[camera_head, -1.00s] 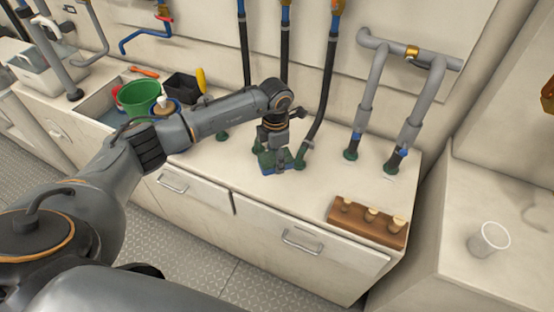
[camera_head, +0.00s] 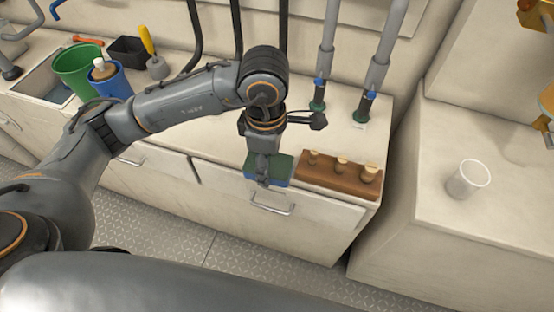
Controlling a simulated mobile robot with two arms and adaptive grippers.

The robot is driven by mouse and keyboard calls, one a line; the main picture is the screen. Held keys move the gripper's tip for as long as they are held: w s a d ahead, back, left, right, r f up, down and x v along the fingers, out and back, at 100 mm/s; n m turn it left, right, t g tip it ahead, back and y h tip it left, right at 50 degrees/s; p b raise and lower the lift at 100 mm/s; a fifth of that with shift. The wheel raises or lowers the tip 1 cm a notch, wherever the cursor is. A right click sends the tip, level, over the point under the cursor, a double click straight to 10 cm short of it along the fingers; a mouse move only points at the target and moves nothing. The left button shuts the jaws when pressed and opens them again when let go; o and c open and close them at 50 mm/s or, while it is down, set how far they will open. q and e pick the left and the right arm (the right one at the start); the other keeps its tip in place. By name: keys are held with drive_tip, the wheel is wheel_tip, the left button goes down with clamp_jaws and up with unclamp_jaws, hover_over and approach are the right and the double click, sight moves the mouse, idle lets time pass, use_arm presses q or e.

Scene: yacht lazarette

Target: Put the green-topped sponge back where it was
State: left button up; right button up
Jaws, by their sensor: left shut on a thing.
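The green-topped sponge (camera_head: 284,166) has a dark green upper face and a blue lower part. My left gripper (camera_head: 264,179) points down from above and is shut on it, hiding its middle. In the picture the sponge overlaps the front edge of the counter (camera_head: 215,160), left of the wooden peg block. I cannot tell whether it touches the counter or hangs above it. My right gripper is not in view.
A brown wooden block with pegs (camera_head: 335,178) lies close to the sponge's right. Pipes with green bases (camera_head: 362,108) rise behind. A green bucket (camera_head: 78,68), a blue container (camera_head: 112,82) and a dark box (camera_head: 128,50) are at left. A white cup (camera_head: 468,180) stands on the right counter.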

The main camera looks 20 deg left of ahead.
use_arm(q)
drive_tip(key=shift+s+m, duration=0.3)
drive_tip(key=shift+s, duration=0.2)
drive_tip(key=w+f, duration=0.2)
drive_tip(key=w, duration=0.2)
drive_tip(key=w+a+f+p, duration=0.1)
drive_tip(key=w+f, duration=0.2)
drive_tip(key=w, duration=0.1)
drive_tip(key=w+a+f+p, duration=0.1)
drive_tip(key=w+f, duration=0.2)
drive_tip(key=w, duration=0.1)
drive_tip(key=shift+w+a+f, duration=0.15)
drive_tip(key=shift+f, duration=0.1)
drive_tip(key=shift+w+a+f, duration=0.1)
drive_tip(key=shift+w+f, duration=0.3)
drive_tip(key=shift+f, duration=0.1)
wheel_tip(320, 180, down, 3)
drive_tip(key=shift+w+p, duration=0.1)
drive_tip(key=shift+p, duration=0.6)
drive_tip(key=shift+f, duration=0.15)
drive_tip(key=shift+f, duration=0.1)
